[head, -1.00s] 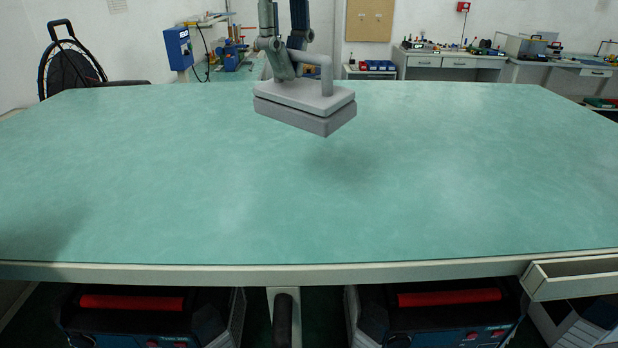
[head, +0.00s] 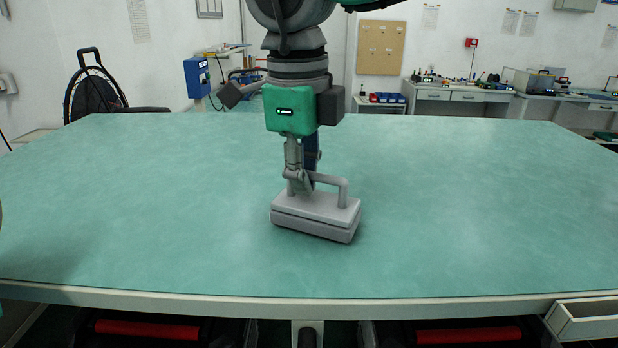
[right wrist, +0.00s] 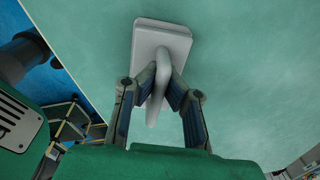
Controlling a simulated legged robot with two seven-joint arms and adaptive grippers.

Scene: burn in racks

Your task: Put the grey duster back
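The grey duster (head: 314,216) is a two-layer block with a raised handle on top. In the head view it is at the middle of the green table (head: 480,210), upright and on or very close to the surface. My right gripper (head: 301,186) comes down from above and is shut on the handle. The right wrist view shows the duster (right wrist: 162,38) beyond the fingers, with the handle between the fingertips (right wrist: 158,90) of my right gripper. My left gripper is not in view.
The tabletop around the duster is bare. An open drawer (head: 590,318) sticks out at the front right edge. Below the table are dark cases with red handles (head: 148,330). Workbenches (head: 460,95), a blue box (head: 197,77) and a black wheeled thing (head: 92,92) stand behind.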

